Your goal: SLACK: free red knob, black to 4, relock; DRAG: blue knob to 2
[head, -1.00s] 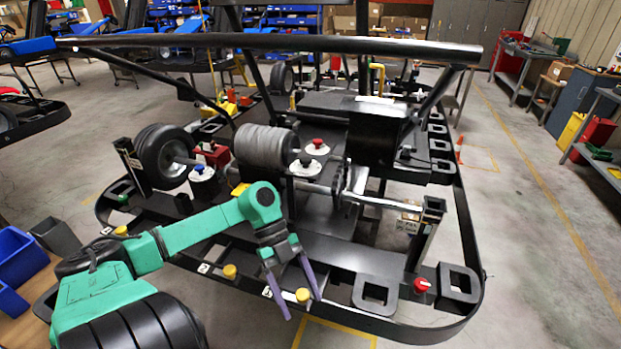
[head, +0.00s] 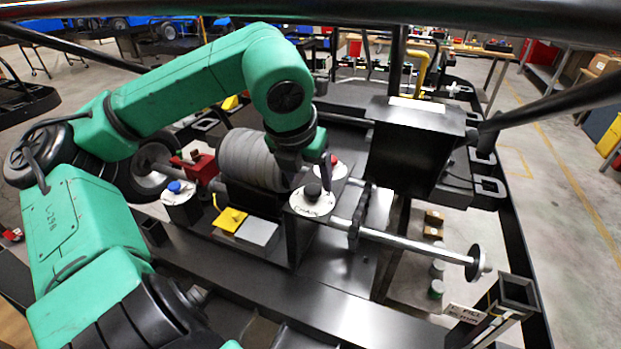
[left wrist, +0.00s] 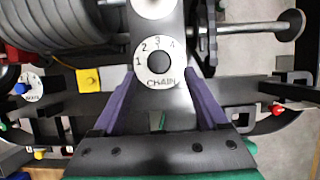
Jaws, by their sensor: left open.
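The black knob (head: 312,190) sits on a white dial marked CHAIN with numbers 1 to 4. In the left wrist view the black knob (left wrist: 158,64) is centred ahead of the fingers. Its pointer setting cannot be read. My left gripper (head: 310,168) is open above the dial, fingers downward; in the left wrist view its purple fingers (left wrist: 159,75) lie either side of the dial. I cannot tell if they touch it. The red knob (head: 333,161) stands on a white disc just behind. The blue knob (head: 175,187) is on a white dial at left; its setting is unreadable. My right gripper is out of view.
A yellow block (head: 230,220) is in front. A metal shaft (head: 415,244) runs to the right. A dark frame bar (head: 440,14) crosses overhead.

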